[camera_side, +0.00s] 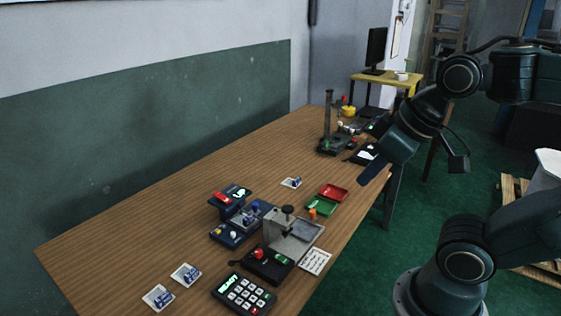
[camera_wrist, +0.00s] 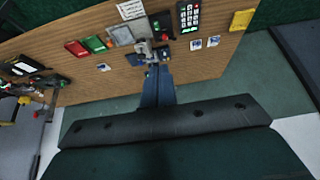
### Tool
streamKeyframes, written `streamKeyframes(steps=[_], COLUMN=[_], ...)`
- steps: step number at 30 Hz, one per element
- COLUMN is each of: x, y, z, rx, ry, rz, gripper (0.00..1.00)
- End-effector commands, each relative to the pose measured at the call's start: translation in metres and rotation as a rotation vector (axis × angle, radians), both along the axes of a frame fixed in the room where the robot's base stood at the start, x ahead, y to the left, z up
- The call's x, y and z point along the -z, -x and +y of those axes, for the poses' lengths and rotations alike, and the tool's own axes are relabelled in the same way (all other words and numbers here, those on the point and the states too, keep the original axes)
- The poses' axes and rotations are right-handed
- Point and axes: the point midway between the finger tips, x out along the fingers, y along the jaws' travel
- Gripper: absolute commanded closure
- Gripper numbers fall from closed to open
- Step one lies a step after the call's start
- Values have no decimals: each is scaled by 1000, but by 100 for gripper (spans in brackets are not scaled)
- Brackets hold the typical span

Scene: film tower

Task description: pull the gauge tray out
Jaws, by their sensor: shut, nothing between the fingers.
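A grey metal gauge block (camera_side: 291,240) with a black knob on top stands near the front of the wooden table in the side view. A flat grey tray (camera_side: 308,229) shows at its right side; I cannot tell how far it is out. In the wrist view the grey tray (camera_wrist: 122,35) lies beside the green tray. My gripper (camera_side: 366,180) is shut and empty. It hangs in the air to the right of and above the block, apart from it. In the wrist view my gripper (camera_wrist: 157,76) shows as narrow blue fingers, shut together.
A red tray (camera_side: 333,192) and a green tray (camera_side: 320,206) lie behind the block. A dark blue stepped fixture (camera_side: 243,216) stands to its left. A black box with a red button (camera_side: 259,254) and a keypad (camera_side: 243,293) are in front. A post stand (camera_side: 328,130) rises at the far end.

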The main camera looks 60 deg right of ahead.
Motion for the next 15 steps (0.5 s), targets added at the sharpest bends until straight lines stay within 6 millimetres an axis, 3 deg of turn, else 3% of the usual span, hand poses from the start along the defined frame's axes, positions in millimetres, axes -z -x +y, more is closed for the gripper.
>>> streamKeyframes(steps=[8, 15], x=[0, -1], y=[-3, -29], z=[-1, -5], rx=[3, 19], ry=[1, 12], rz=[1, 6], gripper=[100, 100])
